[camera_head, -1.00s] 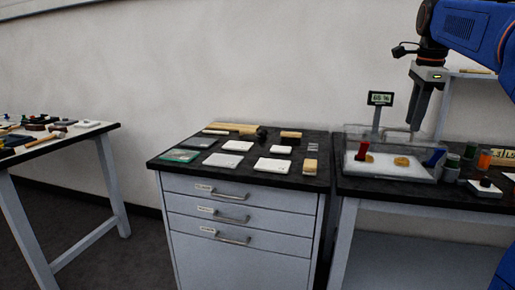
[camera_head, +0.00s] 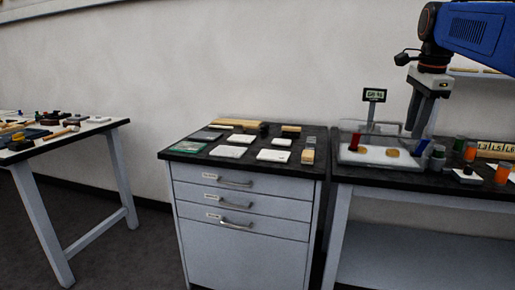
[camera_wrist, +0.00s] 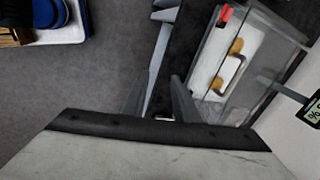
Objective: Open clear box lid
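The clear box (camera_head: 350,155) stands on the dark right bench, with gold fragments (camera_head: 392,152) on a white base inside. The box (camera_wrist: 203,107) fills the upper right there. My gripper (camera_head: 416,134) points down at the right rear part of the box in the head view. In the wrist view my gripper (camera_wrist: 160,106) has its two fingers apart with nothing between them, left of the box. I cannot tell whether a finger touches it.
A small display (camera_head: 375,95) stands behind the box. A red object (camera_head: 354,143) is at its left; several small jars, one orange (camera_head: 502,174), crowd its right. A drawer cabinet (camera_head: 240,245) with flat pieces and a left table (camera_head: 60,140) stand further left.

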